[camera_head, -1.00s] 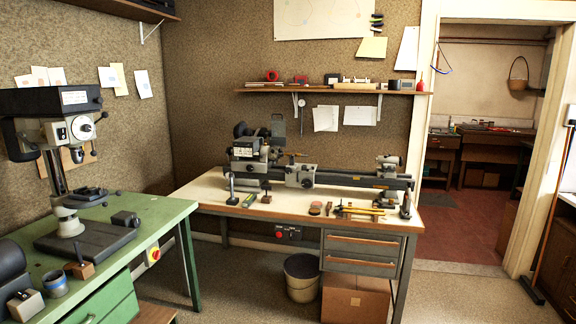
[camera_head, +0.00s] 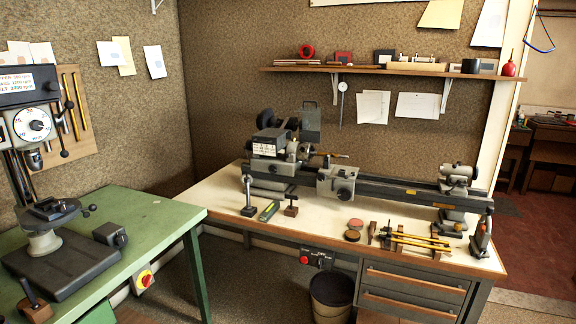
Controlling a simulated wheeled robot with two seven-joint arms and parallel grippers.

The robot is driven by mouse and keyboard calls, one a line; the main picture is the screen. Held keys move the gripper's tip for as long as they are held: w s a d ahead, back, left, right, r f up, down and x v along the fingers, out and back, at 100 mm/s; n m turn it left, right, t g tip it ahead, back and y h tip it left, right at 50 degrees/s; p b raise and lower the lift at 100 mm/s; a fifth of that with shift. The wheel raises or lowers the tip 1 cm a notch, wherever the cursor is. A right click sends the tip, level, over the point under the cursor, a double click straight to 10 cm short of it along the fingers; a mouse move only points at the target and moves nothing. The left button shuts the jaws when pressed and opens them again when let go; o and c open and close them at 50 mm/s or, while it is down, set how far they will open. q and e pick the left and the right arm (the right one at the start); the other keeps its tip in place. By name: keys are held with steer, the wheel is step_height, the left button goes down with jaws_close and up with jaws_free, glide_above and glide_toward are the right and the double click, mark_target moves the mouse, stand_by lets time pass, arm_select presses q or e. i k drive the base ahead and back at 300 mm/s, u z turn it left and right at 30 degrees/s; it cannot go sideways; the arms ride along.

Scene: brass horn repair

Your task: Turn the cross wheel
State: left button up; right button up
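The lathe (camera_head: 385,188) stands along the back of the cream-topped bench. Its carriage (camera_head: 328,183) sits left of the middle of the bed, with a small dark round wheel (camera_head: 345,192) on its front face, which looks like the cross wheel. The wheel is small here, so its handle and turn angle cannot be made out. Neither of my grippers is in view, and nothing touches the lathe.
A green bench (camera_head: 150,222) with a drill press (camera_head: 45,225) stands at the left. Yellow rods on a rack (camera_head: 415,241), pads and small tools lie on the cream bench top (camera_head: 325,225). A bucket (camera_head: 332,298) stands below. Open floor shows between the benches.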

mark_target(322, 176)
steer(key=z, duration=0.2)
steer(key=i, duration=1.7)
steer(key=z, duration=0.4)
